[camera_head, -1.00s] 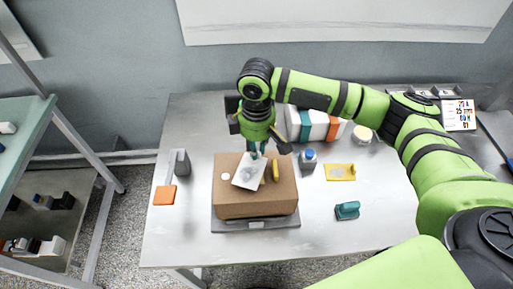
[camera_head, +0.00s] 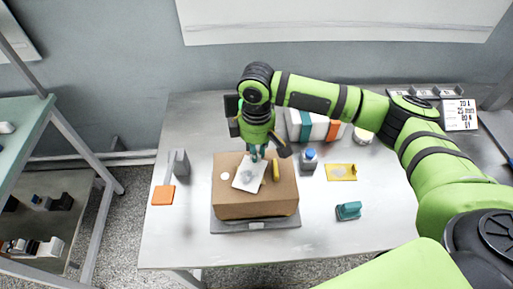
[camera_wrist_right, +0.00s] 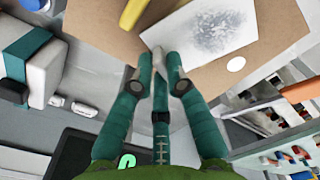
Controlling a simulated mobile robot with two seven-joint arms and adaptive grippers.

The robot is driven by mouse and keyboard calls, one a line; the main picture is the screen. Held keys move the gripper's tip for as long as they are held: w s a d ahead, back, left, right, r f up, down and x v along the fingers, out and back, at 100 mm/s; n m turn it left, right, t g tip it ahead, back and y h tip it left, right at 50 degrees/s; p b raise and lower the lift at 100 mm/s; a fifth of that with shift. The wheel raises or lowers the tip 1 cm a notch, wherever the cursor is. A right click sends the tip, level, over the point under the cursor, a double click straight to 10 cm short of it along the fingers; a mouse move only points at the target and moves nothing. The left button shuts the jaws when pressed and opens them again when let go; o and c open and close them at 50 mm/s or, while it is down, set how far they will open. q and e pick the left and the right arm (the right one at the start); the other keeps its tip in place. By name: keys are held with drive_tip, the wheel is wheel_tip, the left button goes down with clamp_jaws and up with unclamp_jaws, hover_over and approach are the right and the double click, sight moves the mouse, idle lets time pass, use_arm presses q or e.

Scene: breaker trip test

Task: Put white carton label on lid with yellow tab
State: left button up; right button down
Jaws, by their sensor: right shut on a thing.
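The white carton label (camera_head: 249,175) with a grey smudged print lies on or just above the lid of the brown carton (camera_head: 257,205), tilted a little. It also shows in the right wrist view (camera_wrist_right: 208,38). The yellow tab (camera_head: 276,170) is on the lid just right of the label, and close beside it in the wrist view (camera_wrist_right: 133,12). My right gripper (camera_head: 257,155) reaches down from behind, shut on the label's far edge; its fingertips (camera_wrist_right: 163,62) show at that edge in the wrist view. A small white round spot (camera_head: 225,176) is on the lid, left of the label. My left gripper is not in view.
The carton stands on a grey scale (camera_head: 255,226). A blue-capped bottle (camera_head: 308,160), a yellow card (camera_head: 341,172) and a teal object (camera_head: 348,211) are to the right. An orange pad (camera_head: 163,195) lies left. The front table is clear.

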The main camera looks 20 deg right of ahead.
drive_tip(key=shift+f, duration=0.3)
drive_tip(key=c, duration=1.2)
unclamp_jaws()
drive_tip(key=shift+o, duration=0.2)
